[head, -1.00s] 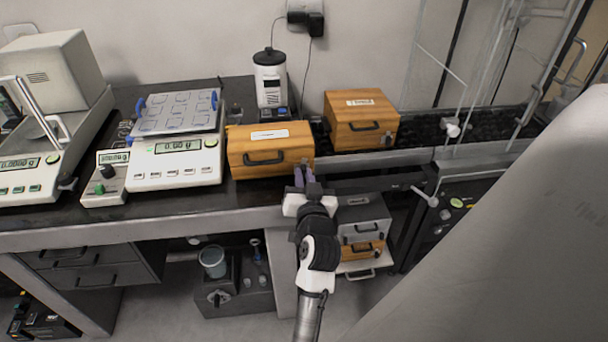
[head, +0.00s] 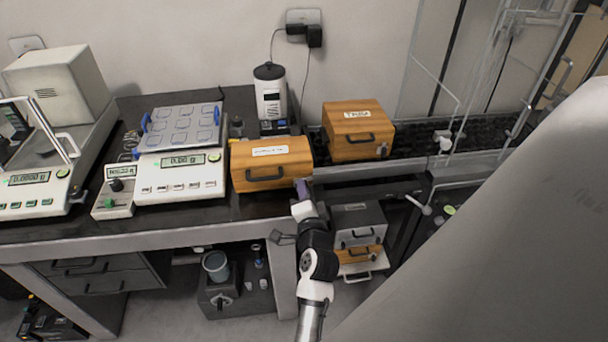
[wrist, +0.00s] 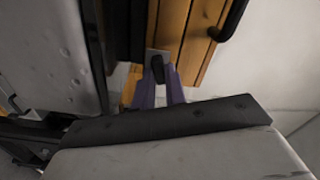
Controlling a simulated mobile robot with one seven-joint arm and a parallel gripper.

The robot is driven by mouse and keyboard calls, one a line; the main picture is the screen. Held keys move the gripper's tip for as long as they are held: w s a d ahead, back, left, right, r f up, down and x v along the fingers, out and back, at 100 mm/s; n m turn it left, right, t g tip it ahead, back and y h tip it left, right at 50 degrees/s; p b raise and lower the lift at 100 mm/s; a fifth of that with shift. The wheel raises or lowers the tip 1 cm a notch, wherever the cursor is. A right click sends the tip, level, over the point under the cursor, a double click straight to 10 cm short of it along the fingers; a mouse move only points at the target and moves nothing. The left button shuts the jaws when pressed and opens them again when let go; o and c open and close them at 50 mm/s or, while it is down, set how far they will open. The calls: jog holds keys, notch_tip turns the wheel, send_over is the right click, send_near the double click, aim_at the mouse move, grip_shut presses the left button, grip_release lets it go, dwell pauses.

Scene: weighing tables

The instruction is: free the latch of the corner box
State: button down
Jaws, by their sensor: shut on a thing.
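The corner box (head: 268,172) is a wooden box with a white label and a black front handle, standing at the right front corner of the table. My gripper (head: 303,186), with purple fingers, is at the box's lower right front corner. In the wrist view my gripper (wrist: 159,84) is shut on a small black latch (wrist: 157,66) set on a grey plate. The box's wooden face (wrist: 187,35) and dark handle are beyond it. In the head view my fingers hide the latch.
Grey and wooden boxes (head: 358,222) are stacked below right.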

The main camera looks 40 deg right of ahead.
jog(key=shift+m+p, duration=1.3)
jog(key=shift+m, duration=0.8)
jog(key=c, duration=1.4)
grip_release()
jog(key=shift+c, duration=0.2)
jog(key=shift+s+f, duration=0.1)
